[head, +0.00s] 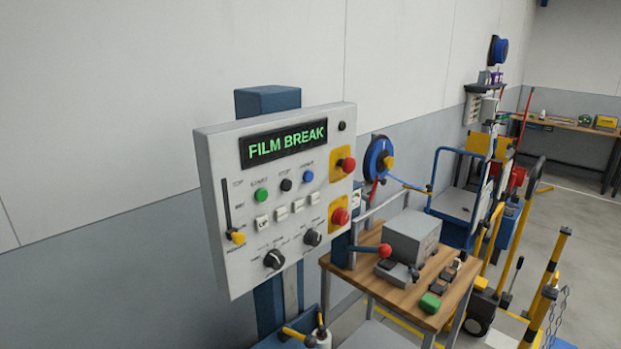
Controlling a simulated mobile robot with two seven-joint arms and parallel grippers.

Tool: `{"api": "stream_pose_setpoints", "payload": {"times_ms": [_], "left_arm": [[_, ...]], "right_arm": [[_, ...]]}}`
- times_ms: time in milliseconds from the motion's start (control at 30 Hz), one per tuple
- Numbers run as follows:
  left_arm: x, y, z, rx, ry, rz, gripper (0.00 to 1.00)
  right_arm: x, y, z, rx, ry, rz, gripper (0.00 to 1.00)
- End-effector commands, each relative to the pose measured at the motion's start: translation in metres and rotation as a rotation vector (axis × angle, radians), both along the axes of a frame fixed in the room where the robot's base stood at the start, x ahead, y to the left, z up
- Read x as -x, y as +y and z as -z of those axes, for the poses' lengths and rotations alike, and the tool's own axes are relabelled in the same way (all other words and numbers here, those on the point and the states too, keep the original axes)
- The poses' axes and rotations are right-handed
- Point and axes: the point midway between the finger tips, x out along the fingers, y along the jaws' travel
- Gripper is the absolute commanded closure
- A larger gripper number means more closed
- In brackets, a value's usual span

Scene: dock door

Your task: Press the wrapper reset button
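The wrapper's grey control panel (220,160) is mounted on a blue column, and its display (284,143) reads FILM BREAK in green. Below it is a row with a green button (261,195), a black button (286,185) and a blue button (308,176). The small labels above them are too blurred to read, so I cannot tell for sure which is reset. Two red mushroom buttons (347,165) (340,216) sit on yellow plates at the right. Neither of my grippers is in view.
The panel also has a yellow-handled slider (236,238), white switches and black knobs (274,259). A wooden-topped cart (400,300) with a grey box (411,236) stands close on the right. Yellow-and-black posts stand at far right. No object blocks the panel front.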

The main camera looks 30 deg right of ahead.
Motion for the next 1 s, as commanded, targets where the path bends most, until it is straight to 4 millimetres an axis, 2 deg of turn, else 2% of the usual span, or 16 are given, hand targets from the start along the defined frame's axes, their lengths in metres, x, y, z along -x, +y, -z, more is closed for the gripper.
{"api": "stream_pose_setpoints", "payload": {"times_ms": [33,167,200,1000], "left_arm": [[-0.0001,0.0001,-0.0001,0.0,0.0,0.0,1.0],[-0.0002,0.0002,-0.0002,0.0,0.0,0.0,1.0],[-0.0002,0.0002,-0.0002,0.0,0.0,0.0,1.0],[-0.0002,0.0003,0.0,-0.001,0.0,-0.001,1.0]], "right_arm": [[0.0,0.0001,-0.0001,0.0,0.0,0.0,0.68],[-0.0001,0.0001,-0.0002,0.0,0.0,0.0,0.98],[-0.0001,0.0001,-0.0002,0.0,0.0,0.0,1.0],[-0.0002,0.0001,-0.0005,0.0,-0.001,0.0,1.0]]}}
